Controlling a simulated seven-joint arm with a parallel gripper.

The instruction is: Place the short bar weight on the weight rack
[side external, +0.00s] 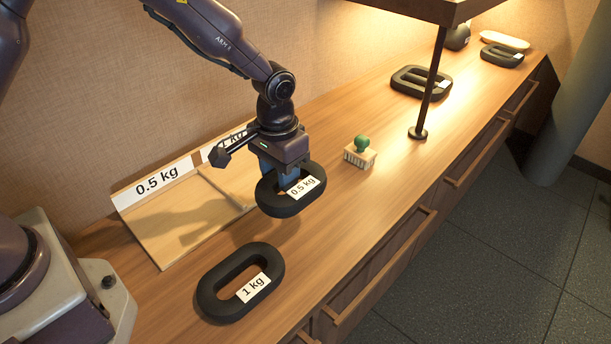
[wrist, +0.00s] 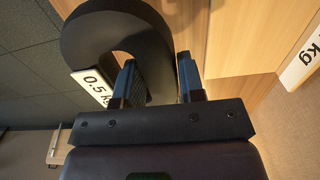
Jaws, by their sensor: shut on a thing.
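The short bar weight (side external: 281,207) is a black oval ring with a white "0.5 kg" label. My gripper (side external: 280,178) is shut on it and holds it above the counter, at the right side of the rack. In the wrist view the weight (wrist: 110,28) shows its curved end, with one finger of my gripper (wrist: 160,82) in the ring's opening and the other outside. The weight rack (side external: 180,220) is a light wooden tray with a "0.5 kg" sign at left and a "1 kg" sign behind my gripper. Its right part is partly hidden by my gripper and the weight.
A longer black "1 kg" weight (side external: 212,303) lies on the counter in front of the rack. A green-handled brush (side external: 360,152) stands to the right. A lamp post (side external: 430,90) and more black weights (side external: 408,82) are farther back. The counter's front edge has drawers (side external: 440,200).

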